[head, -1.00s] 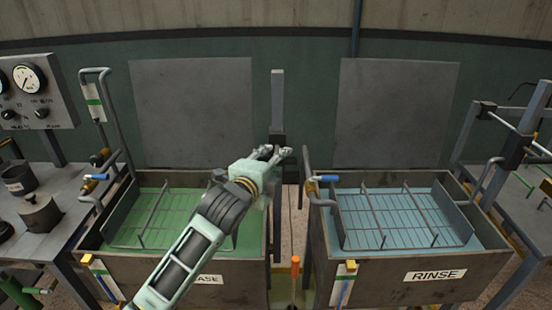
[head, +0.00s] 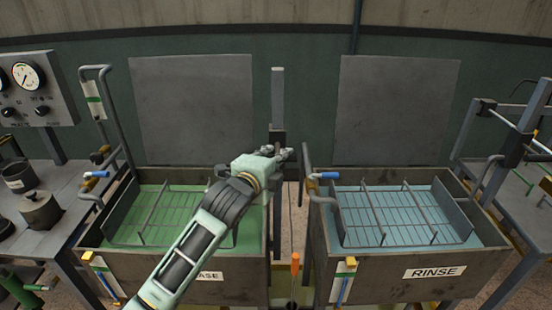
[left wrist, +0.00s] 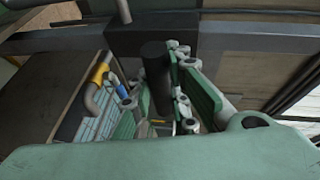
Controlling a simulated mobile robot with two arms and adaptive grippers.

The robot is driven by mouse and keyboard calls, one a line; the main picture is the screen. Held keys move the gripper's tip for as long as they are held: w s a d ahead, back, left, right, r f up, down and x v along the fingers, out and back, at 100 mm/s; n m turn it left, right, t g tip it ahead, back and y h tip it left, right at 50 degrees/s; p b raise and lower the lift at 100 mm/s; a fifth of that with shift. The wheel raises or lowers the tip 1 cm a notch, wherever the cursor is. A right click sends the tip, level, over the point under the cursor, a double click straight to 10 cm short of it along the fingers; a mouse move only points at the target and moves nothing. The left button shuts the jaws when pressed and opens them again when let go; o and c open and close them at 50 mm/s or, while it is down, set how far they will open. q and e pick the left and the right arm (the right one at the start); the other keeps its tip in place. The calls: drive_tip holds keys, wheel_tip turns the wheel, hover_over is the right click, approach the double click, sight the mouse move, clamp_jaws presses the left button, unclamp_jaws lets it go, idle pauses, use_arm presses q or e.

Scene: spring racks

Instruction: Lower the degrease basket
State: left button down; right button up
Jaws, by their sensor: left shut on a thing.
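The degrease basket (head: 182,207) is a dark wire rack in the left tank (head: 215,262), which holds green liquid. It looks level, with its bars showing at or near the surface. My left gripper (head: 284,155) is at the upright post (head: 277,95) between the two tanks, beside a dark block on it. In the left wrist view, its green fingers (left wrist: 160,105) are shut on a dark round handle (left wrist: 156,70). My forearm covers part of the basket's right side and the tank label. My right gripper is not in view.
The rinse tank (head: 420,291) with its own wire rack stands to the right. A curved pipe with a blue-handled valve (head: 326,176) rises at its left edge. A bench (head: 70,200) with pots is at far left. Grey panels stand behind both tanks.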

use_arm(q)
drive_tip(key=shift+f, duration=0.1)
wheel_tip(320, 180, down, 17)
drive_tip(key=b, duration=0.7)
drive_tip(key=shift+s, duration=0.15)
drive_tip(key=shift+f, duration=0.1)
drive_tip(key=c, duration=1.7)
unclamp_jaws()
drive_tip(key=shift+c, duration=0.2)
drive_tip(key=shift+o, duration=0.4)
drive_tip(key=shift+r, duration=0.2)
drive_tip(key=v, duration=1.1)
drive_tip(key=shift+s+a+r, duration=0.2)
drive_tip(key=shift+s+a, duration=0.05)
drive_tip(key=shift+s, duration=0.05)
